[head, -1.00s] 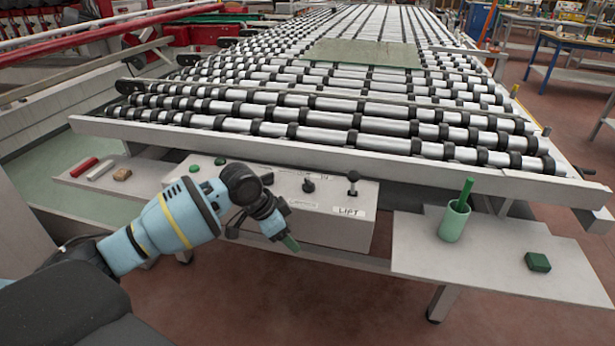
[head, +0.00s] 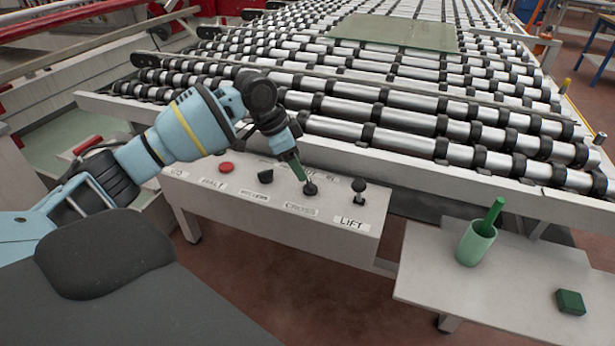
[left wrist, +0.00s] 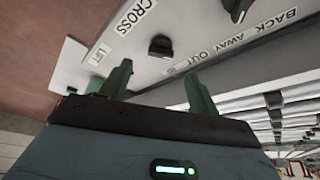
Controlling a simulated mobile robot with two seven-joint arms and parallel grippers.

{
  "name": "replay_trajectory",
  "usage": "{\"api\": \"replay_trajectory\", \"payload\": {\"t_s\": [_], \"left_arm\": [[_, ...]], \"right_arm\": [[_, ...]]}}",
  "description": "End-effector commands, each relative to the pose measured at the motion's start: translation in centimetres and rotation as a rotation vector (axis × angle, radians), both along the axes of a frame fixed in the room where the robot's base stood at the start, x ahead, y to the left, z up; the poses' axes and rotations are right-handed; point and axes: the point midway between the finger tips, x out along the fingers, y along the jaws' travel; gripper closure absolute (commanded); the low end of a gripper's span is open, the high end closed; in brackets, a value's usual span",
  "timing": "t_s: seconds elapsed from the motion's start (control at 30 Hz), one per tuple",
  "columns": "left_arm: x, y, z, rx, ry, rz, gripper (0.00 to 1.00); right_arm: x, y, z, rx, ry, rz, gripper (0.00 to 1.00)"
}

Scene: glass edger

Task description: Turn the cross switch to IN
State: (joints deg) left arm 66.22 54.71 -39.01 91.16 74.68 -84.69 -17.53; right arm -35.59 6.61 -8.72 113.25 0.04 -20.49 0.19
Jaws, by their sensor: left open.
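The cross switch (head: 310,188) is a small black knob on the sloping front panel, just above the CROSS label (head: 300,208). It also shows in the left wrist view (left wrist: 160,46), between the CROSS label and the OUT marking. I cannot tell which way it points. My left gripper (head: 299,170) has green fingers and hovers right at the knob in the head view. In the left wrist view the gripper (left wrist: 157,84) is open and empty, its fingers spread with the knob beyond the gap. Contact is not visible. My right gripper is not in view.
The light grey control box (head: 225,205) also carries a red button (head: 226,168), the rollers knob (head: 265,176) and the lift lever (head: 359,190). A roller conveyor with a glass sheet (head: 395,32) lies behind. A green cup (head: 475,243) and green block (head: 570,302) stand on the right shelf.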

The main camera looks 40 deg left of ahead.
Motion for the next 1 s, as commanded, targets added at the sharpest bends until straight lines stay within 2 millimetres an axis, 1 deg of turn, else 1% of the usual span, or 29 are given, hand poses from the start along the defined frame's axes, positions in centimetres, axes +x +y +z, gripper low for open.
{"api": "replay_trajectory", "payload": {"t_s": [0.03, 0.2, 0.4, 0.57, 0.8, 0.87, 1.0], "left_arm": [[0.2, -0.2, -0.9, 0.000, 0.004, 0.000, 0.39], [1.0, -0.9, -3.3, -0.001, 0.003, -0.001, 0.39], [1.6, -1.5, -5.4, 0.000, 0.001, 0.000, 0.39], [1.9, -1.6, -6.0, 0.000, -0.001, 0.000, 0.39], [1.9, -1.7, -6.0, 0.000, -0.001, 0.000, 0.39], [1.9, -1.7, -6.0, 0.000, -0.001, 0.000, 0.45], [1.9, -1.7, -6.0, 0.000, -0.001, 0.000, 0.63]], "right_arm": [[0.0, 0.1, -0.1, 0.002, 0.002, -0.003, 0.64], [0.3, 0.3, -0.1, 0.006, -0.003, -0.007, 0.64], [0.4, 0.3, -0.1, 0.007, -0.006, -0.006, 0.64], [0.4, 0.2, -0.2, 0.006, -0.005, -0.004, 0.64], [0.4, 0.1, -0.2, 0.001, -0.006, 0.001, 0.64], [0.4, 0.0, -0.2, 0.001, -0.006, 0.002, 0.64], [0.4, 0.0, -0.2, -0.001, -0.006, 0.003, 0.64]]}}
